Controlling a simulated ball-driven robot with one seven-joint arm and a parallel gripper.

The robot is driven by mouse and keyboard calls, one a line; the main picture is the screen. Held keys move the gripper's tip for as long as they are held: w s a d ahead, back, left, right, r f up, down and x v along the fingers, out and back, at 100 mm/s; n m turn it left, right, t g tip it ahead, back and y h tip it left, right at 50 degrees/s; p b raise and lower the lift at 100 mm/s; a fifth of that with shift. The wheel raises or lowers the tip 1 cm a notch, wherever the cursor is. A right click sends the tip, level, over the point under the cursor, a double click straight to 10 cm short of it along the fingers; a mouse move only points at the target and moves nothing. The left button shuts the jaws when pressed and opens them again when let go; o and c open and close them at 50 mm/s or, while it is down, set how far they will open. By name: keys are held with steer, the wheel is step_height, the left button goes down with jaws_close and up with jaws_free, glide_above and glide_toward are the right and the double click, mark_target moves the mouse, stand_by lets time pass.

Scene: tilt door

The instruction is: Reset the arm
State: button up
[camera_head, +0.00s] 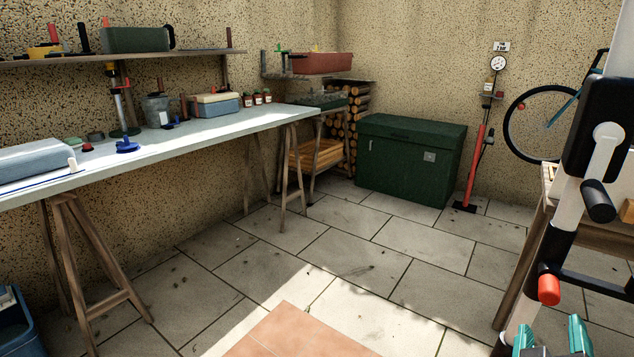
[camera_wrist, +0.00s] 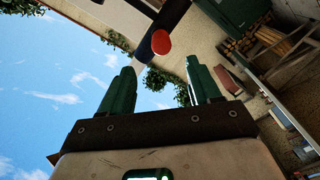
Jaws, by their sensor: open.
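My gripper (camera_head: 552,338) shows at the bottom right edge of the head view, its two teal fingertips pointing up and apart. In the wrist view my gripper (camera_wrist: 159,78) is open, with two dark green fingers and nothing between them. A red-ended rod (camera_wrist: 161,42) shows beyond the fingers there, and I cannot tell its distance or whether it is mine. My white and black arm links run up the right edge of the head view. The wrist view is strongly tilted, with blue sky at its left.
A long workbench (camera_head: 190,141) on trestles stands along the left wall. A dark green chest (camera_head: 410,160) and a red floor pump (camera_head: 476,165) stand at the back. A wooden table (camera_head: 530,250) stands close to my arm at right. The tiled floor (camera_head: 350,262) is clear in the middle.

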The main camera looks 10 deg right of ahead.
steer(key=s+a+f+m+g+y, duration=0.1)
steer(key=s+f+g+y, duration=0.15)
steer(key=f, duration=0.55)
steer(key=s+a+f+g+y, duration=0.15)
steer(key=f+y, duration=0.25)
steer(key=f, duration=0.4)
steer(key=s+a+f+n+g+y, duration=0.1)
steer(key=s+a+f+g+y, duration=0.3)
steer(key=f, duration=0.3)
steer(key=s+a+f+g+y, duration=0.2)
steer(key=s+a+f+y, duration=0.1)
steer(key=s+a+f, duration=0.3)
step_height(320, 180, up, 24)
steer(key=s+p, duration=0.1)
steer(key=p, duration=2.4)
steer(key=shift+s+d+r+n+g, duration=0.15)
steer(key=shift+s+d+n+g, duration=0.15)
steer(key=shift+d, duration=0.1)
steer(key=shift+o, duration=0.4)
